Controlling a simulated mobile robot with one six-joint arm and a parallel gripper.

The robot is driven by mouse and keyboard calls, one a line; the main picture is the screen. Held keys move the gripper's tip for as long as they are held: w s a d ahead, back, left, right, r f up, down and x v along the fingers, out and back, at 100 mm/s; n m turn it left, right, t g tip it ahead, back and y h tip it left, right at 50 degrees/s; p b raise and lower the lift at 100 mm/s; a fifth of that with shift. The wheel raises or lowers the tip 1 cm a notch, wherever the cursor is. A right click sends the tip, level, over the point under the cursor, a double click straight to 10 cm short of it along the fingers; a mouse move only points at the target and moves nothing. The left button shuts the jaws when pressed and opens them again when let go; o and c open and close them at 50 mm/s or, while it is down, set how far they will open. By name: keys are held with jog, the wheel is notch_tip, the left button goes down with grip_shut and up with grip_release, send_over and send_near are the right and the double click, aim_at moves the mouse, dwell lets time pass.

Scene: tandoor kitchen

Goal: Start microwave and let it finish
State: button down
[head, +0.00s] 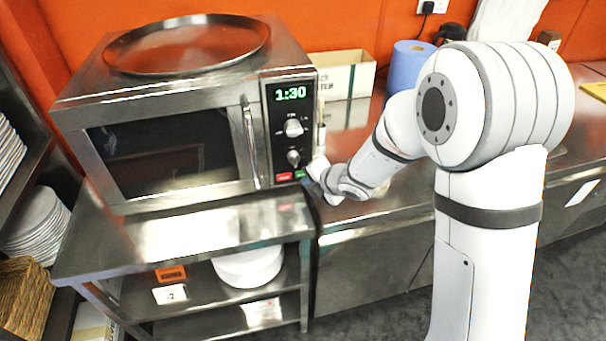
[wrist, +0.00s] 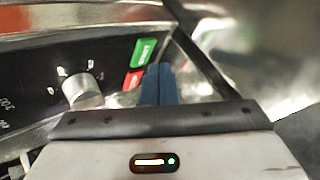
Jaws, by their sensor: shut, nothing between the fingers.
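The steel microwave (head: 165,190) stands on a steel stand with its door shut, and its display (head: 290,94) reads 1:30 in green. Its window is dark. Below two knobs (head: 293,127) are a red button (head: 284,177) and a green button (head: 299,174). In the wrist view the green button (wrist: 145,52) is lettered, and the red button (wrist: 133,79) is partly hidden by the fingers. My gripper (wrist: 158,70) is shut and empty, its blue fingertips close to both buttons. I cannot tell whether they touch the green one. In the head view my gripper (head: 318,178) is at the panel's lower right corner.
A round steel tray (head: 188,45) lies on top of the microwave. A carton (head: 342,76) and a blue paper roll (head: 408,65) stand on the counter to the right. White plates (head: 248,268) sit on the shelf below. More plates (head: 38,220) are at the left.

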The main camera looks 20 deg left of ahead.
jog(key=shift+w, duration=0.1)
dwell(0.3)
jog(key=shift+w+a, duration=0.2)
jog(key=shift+w, duration=0.1)
